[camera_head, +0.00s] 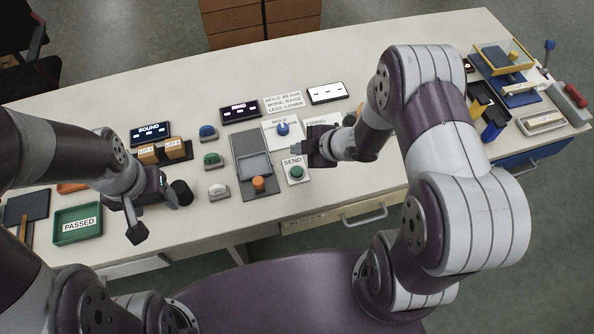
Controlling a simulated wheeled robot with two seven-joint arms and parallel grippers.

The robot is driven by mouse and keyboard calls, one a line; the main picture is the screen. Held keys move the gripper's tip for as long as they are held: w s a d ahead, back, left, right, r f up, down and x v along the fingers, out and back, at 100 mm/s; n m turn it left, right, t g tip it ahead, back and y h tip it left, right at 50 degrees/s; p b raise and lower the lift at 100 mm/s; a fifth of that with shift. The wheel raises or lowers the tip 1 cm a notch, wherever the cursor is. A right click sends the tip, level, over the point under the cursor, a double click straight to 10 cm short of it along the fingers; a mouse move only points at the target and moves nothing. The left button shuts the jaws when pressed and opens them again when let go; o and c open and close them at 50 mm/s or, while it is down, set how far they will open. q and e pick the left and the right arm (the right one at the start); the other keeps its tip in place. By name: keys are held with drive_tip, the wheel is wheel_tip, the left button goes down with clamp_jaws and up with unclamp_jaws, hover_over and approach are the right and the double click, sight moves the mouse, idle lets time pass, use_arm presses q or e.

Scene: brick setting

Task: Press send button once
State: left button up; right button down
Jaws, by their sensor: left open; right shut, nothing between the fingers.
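The send button (296,173) is a round dark green button on a white plate labelled SEND (291,162), on the table right of the middle. My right gripper (294,149) is shut and empty, just beyond the plate's far edge in the picture. Its fingers point left. It looks apart from the button, though its height above the table is hard to tell. My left gripper (155,211) is open and empty near the table's front edge at the left, beside a black round thing (181,192).
An orange button (258,183) on a grey panel and green (213,160), white (218,190) and blue (208,132) buttons stand left of the send plate. A green PASSED tray (62,238) lies far left.

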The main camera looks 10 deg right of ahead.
drive_tip(key=b, duration=0.6)
hover_over(300, 173)
wheel_tip(300, 173, down, 7)
drive_tip(key=shift+r, duration=0.2)
drive_tip(key=shift+a+f, duration=0.1)
drive_tip(key=shift+f, duration=0.35)
drive_tip(key=shift+f, duration=0.1)
idle(0.8)
drive_tip(key=shift+f+b, duration=0.35)
drive_tip(key=shift+f+b, duration=0.35)
drive_tip(key=shift+f, duration=0.1)
idle(0.6)
drive_tip(key=shift+r, duration=0.1)
drive_tip(key=shift+r+p, duration=0.8)
drive_tip(key=shift+p, duration=0.1)
